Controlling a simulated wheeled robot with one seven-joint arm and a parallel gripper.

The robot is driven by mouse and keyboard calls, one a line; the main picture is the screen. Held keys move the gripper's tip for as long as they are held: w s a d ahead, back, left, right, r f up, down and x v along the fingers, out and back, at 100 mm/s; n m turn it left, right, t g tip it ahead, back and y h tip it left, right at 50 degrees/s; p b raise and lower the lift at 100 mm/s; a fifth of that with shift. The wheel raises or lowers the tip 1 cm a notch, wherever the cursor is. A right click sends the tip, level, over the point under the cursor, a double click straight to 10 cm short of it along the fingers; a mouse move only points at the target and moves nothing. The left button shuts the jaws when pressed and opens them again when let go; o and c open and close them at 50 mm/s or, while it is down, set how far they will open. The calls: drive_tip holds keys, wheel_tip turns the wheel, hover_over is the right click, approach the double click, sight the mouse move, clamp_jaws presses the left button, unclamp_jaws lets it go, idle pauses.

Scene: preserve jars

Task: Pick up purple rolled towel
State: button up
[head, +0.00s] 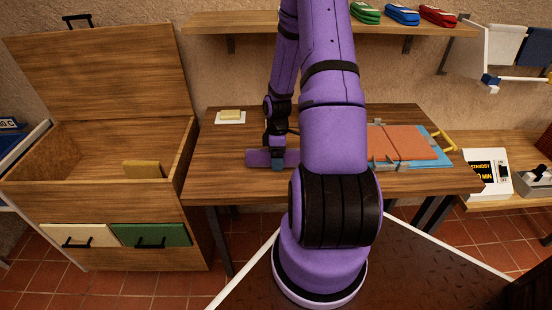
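The purple rolled towel (257,158) lies lengthwise, left to right, on the wooden table (225,183), left of the middle. My gripper (278,165) points down at the towel, right of its visible left part, and its fingertips overlap the towel in the picture. The gap between the fingers does not show, so I cannot tell whether they are closed on the towel. My arm stands in front of part of the table and hides what is behind it. The towel appears to rest on the table.
A white pad with a yellow block (230,115) lies at the table's back left. An orange board with a blue edge (400,141) lies at the right. A wooden chest (100,210) with its lid up stands left. A shelf (240,20) hangs above. A standby device (487,172) stands at the far right.

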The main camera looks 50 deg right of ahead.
drive_tip(key=c, duration=1.1)
drive_tip(key=shift+o, duration=0.2)
